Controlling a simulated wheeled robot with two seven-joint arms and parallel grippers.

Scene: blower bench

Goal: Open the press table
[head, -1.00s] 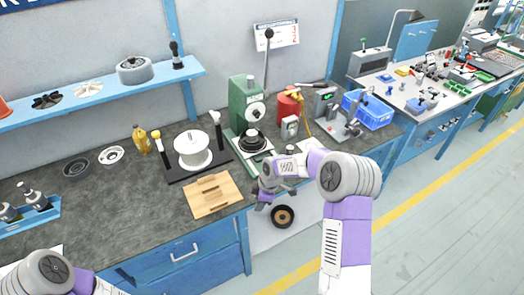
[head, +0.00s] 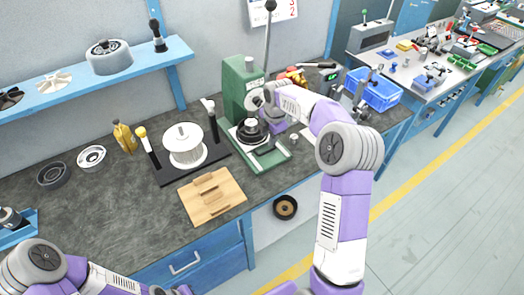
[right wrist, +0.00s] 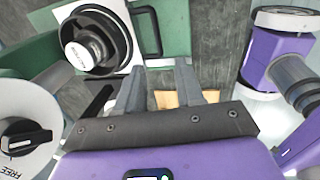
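The green press (head: 240,88) stands upright on the bench, with its lever (head: 268,45) rising above it. A black round part (head: 250,131) sits on the white plate of the table. My right gripper (right wrist: 162,80) is open and empty, its fingers apart just beside the handle and plate. In the head view its fingers are hidden beside the press column. My left arm is at the lower left; its gripper is out of view.
A white spool (head: 184,146) on a black base and a wooden board (head: 212,197) are left of the press. A blue crate (head: 374,92) stands to the right. A shelf (head: 110,85) runs along the wall. The bench's left front is clear.

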